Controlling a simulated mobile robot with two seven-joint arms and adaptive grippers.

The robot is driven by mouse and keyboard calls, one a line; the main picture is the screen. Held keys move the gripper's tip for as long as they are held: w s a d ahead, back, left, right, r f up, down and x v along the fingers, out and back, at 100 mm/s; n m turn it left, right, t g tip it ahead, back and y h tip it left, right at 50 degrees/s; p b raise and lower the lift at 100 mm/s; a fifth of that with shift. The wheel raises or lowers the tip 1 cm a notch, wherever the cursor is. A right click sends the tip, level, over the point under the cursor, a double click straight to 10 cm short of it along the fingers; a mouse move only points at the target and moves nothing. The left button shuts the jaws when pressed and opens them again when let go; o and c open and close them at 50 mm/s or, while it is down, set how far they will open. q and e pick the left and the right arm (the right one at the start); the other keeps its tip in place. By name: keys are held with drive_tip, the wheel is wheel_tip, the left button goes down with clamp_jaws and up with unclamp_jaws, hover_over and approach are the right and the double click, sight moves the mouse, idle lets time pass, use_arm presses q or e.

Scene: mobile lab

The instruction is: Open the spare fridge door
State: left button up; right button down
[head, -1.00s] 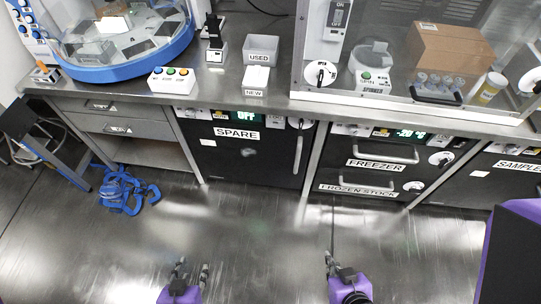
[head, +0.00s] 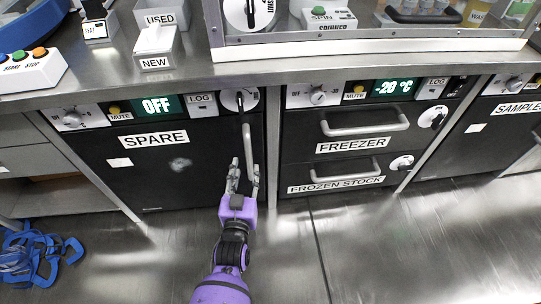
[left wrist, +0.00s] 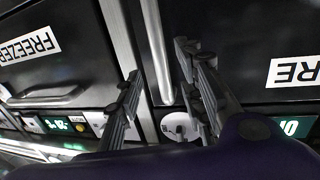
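The spare fridge is a dark cabinet under the bench. Its door (head: 190,165) is shut, with a SPARE label (head: 155,139) and a display reading OFF (head: 163,106). Its upright grey handle (head: 247,140) is at the door's right edge, below a round white lock dial (head: 240,99). My left gripper (head: 244,172) is at the handle's lower end, fingers apart on either side of it. In the left wrist view the handle (left wrist: 155,45) runs between the open fingers (left wrist: 160,95); contact cannot be told. My right gripper is out of view.
The freezer drawers (head: 345,148), with horizontal handles, adjoin on the right. Blue straps (head: 38,255) lie on the floor at left. The metal bench top (head: 110,70) overhangs the doors. The floor before the fridge is mostly clear.

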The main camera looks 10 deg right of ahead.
sight(248, 154)
use_arm(q)
drive_tip(key=shift+t, duration=0.3)
drive_tip(key=x, duration=0.2)
drive_tip(key=r+b+x, duration=0.1)
drive_tip(key=x, duration=0.4)
drive_tip(key=shift+w+r+b, duration=0.15)
drive_tip(key=shift+b, duration=0.25)
clamp_jaws()
